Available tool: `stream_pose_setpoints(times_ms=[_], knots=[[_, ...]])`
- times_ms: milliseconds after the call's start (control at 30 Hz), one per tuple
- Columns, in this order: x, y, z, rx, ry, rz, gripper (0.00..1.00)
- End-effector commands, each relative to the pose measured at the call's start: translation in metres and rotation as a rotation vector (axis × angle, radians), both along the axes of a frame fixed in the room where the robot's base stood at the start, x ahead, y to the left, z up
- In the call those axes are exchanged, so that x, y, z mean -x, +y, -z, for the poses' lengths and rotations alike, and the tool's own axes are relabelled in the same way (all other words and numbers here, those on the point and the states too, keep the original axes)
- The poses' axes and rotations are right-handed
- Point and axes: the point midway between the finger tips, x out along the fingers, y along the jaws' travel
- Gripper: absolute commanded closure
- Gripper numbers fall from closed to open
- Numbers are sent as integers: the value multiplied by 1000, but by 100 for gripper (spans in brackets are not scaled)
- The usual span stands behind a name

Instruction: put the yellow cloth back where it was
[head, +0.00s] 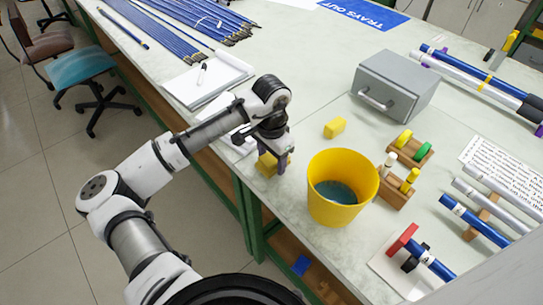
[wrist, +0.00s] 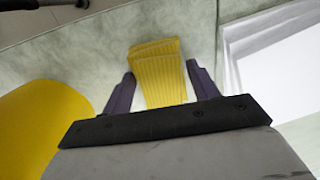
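The yellow cloth (head: 266,165) is a small folded, ribbed stack near the table's front edge, left of the yellow bucket. It also shows in the wrist view (wrist: 158,75), between the two fingers. My gripper (head: 274,160) points down over the cloth. In the wrist view my gripper (wrist: 160,78) has its dark purple fingers apart, one on each side of the cloth, with narrow gaps visible. Part of the cloth is hidden by the gripper in the head view. I cannot tell whether it is clear of the table.
The yellow bucket (head: 339,204) with something blue-green inside stands just right of my gripper. A yellow block (head: 335,127) lies behind it. A grey metal box (head: 394,88), wooden holders (head: 410,149) and rods fill the right. White paper (head: 208,83) and blue rods (head: 190,22) lie left.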

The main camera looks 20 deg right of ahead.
Motion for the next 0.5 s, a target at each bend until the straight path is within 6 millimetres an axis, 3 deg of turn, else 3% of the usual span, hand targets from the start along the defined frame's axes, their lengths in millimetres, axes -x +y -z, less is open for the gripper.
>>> stream_pose_setpoints(times_ms=[100, 500], knots=[[0, 0, 0, 0, 0, 0, 26], [-1, -1, -9, 1, -3, 0, 26]])
